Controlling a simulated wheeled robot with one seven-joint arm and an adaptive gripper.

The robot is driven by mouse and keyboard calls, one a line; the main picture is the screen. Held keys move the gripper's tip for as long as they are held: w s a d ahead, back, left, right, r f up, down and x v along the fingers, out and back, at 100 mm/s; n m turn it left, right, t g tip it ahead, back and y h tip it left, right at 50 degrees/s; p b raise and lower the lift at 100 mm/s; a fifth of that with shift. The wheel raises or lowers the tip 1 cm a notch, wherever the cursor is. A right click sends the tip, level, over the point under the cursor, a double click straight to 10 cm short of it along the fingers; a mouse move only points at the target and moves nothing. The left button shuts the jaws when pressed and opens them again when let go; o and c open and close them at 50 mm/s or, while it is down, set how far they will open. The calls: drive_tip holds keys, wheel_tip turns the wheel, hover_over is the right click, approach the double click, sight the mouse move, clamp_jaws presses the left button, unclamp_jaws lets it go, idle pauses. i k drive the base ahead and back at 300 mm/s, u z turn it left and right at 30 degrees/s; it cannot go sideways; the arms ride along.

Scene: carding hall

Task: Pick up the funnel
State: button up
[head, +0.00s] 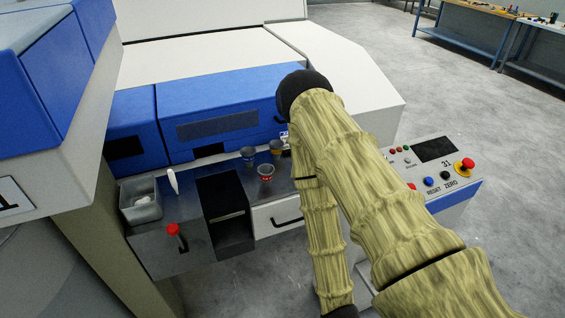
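I cannot make out a clear funnel in the head view. A small slim white object (173,182) is at the left of the dark metal shelf, near a grey bin; its exact kind is too small to tell. Several small cups stand on the shelf: a dark one (248,155), a grey one with a red band (265,173), and another (276,147) close to my arm. A small white and dark item (285,137) is partly hidden behind my arm. My gripper is not in view; my arm bends high and its far part runs down out of the bottom of the picture.
A grey bin (128,208) with white lumps stands at the shelf's left end. A control panel (455,178) is right.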

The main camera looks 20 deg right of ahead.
sight(277, 146)
drive_tip(key=k, duration=0.15)
drive_tip(key=z, duration=1.1)
drive_tip(key=i, duration=0.65)
drive_tip(key=u, duration=1.1)
